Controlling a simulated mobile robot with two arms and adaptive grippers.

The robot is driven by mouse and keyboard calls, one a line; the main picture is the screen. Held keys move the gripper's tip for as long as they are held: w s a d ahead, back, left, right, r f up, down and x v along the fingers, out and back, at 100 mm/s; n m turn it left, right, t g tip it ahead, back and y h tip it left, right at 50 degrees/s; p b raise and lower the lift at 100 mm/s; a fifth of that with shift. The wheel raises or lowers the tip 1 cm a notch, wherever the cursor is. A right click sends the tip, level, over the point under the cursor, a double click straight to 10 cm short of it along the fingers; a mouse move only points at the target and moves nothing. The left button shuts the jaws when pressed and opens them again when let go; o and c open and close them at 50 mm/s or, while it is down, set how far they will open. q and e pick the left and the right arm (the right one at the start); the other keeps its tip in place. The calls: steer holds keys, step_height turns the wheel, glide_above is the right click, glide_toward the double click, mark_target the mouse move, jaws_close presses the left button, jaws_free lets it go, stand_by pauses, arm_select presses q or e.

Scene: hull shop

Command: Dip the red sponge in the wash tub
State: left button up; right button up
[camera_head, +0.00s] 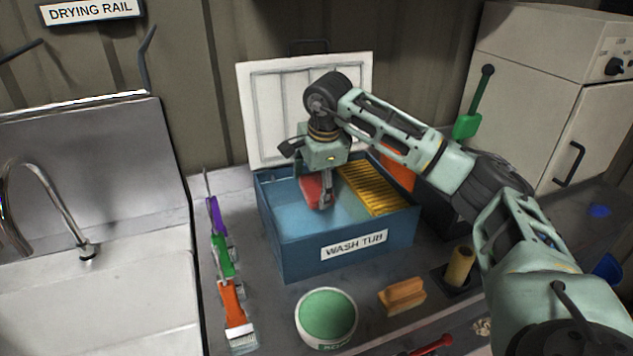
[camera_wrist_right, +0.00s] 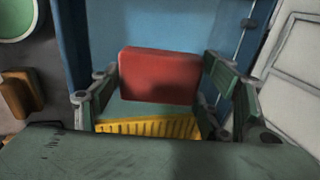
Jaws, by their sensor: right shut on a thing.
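The blue wash tub (camera_head: 295,258) stands on the counter with its white lid (camera_head: 262,100) raised at the back. It holds pale blue water (camera_head: 290,217) and a yellow ribbed rack (camera_head: 372,190) on the right. My right gripper (camera_head: 322,200) points down inside the tub's outline and is shut on the red sponge (camera_head: 311,190). In the right wrist view the sponge (camera_wrist_right: 160,75) sits between the two fingers. Whether the sponge touches the water cannot be told. My left gripper is not in view.
Purple, green and orange brushes (camera_head: 231,300) lie left of the tub. A round green-topped pot (camera_head: 327,318), a tan block (camera_head: 402,297) and a yellow cylinder (camera_head: 459,267) stand in front. A sink (camera_head: 90,290) is at the left.

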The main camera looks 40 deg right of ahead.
mark_target(317, 197)
step_height(317, 197, down, 3)
steer(key=shift+s+r+b, duration=0.1)
steer(key=shift+b, duration=0.65)
steer(key=shift+f, duration=0.4)
step_height(317, 197, down, 3)
steer(key=shift+f+b, duration=0.2)
steer(key=shift+b, duration=1.05)
step_height(317, 197, down, 2)
steer(key=shift+b, duration=0.65)
steer(key=shift+f, duration=0.45)
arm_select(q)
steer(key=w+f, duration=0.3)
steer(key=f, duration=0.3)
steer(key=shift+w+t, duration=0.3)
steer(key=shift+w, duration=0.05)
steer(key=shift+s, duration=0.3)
arm_select(e)
steer(key=shift+r, duration=0.1)
